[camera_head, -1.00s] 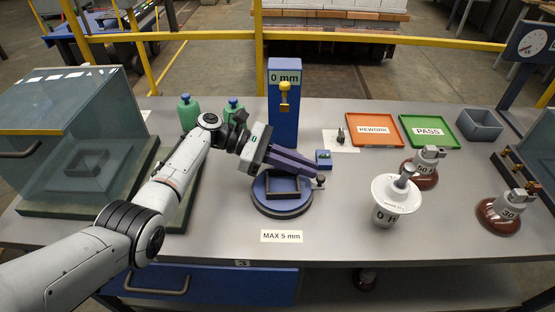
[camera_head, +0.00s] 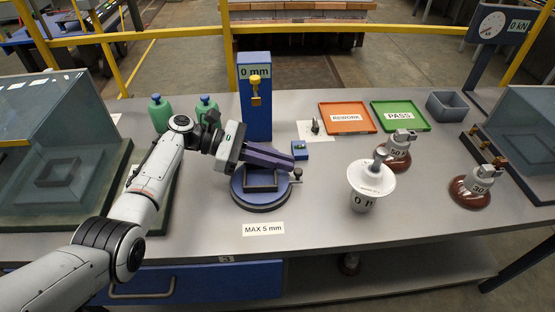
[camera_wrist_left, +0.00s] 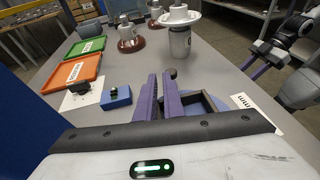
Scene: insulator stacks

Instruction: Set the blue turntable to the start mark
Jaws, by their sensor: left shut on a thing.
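The blue turntable (camera_head: 258,201) is a round disc on the bench with a dark square frame (camera_head: 262,185) on top. A small dark knob (camera_head: 297,174) sticks out at its right side; it also shows in the left wrist view (camera_wrist_left: 173,74). My left gripper (camera_head: 288,163) reaches over the turntable from the left, its purple fingers close together, tips beside the knob. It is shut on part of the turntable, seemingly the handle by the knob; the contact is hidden. In the left wrist view, my right gripper (camera_wrist_left: 258,70) shows at the right edge. I cannot make out a start mark.
A blue post (camera_head: 255,100) labelled 0 mm stands behind the turntable. A small blue block (camera_head: 300,152) sits by the fingertips. A glass enclosure (camera_head: 60,150) stands left.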

